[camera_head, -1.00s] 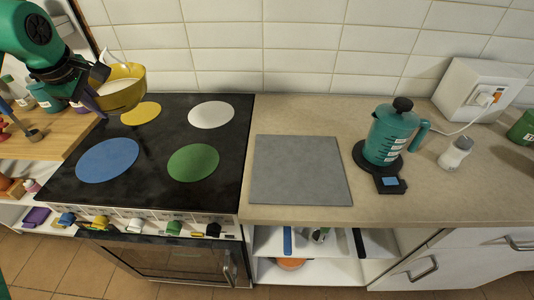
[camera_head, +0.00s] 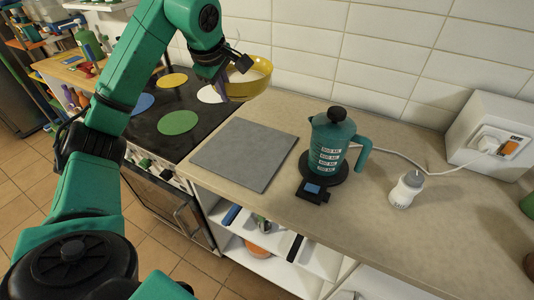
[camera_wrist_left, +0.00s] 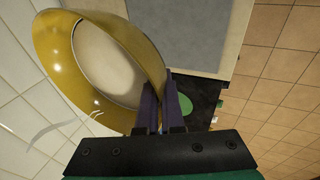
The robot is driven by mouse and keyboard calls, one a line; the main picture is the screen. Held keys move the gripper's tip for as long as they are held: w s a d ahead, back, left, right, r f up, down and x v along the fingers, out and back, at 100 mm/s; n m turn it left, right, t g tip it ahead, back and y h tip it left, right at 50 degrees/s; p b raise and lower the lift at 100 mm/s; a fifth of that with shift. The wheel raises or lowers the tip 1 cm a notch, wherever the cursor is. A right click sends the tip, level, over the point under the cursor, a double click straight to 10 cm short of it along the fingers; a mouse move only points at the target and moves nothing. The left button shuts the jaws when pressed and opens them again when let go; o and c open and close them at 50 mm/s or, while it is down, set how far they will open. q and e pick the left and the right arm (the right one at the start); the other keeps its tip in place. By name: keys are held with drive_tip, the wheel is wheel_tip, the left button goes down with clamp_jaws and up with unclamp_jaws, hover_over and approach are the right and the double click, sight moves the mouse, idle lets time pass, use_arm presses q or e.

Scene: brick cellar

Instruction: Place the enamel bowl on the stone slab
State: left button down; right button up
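The yellow enamel bowl (camera_head: 250,80), pale inside, is in the air near the wall, above the back right of the stove and the counter edge. My left gripper (camera_head: 222,88) is shut on its rim; the left wrist view shows both dark fingers (camera_wrist_left: 162,112) pinching the near edge of the bowl (camera_wrist_left: 75,60). The bowl looks slightly tilted in the head view. The stone slab (camera_head: 245,153), a flat grey square, lies bare on the counter, in front of the bowl; it also shows in the left wrist view (camera_wrist_left: 185,32). My right gripper is not in view.
The stove (camera_head: 165,130) with coloured discs lies left. The tiled wall (camera_head: 370,55) is behind.

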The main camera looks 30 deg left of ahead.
use_arm(q)
drive_tip(key=f, duration=2)
drive_tip(key=shift+a, duration=0.25)
drive_tip(key=shift+f, duration=0.25)
drive_tip(key=c, duration=1.1)
unclamp_jaws()
drive_tip(key=shift+d, duration=0.1)
drive_tip(key=shift+o, duration=0.2)
drive_tip(key=shift+s, duration=0.1)
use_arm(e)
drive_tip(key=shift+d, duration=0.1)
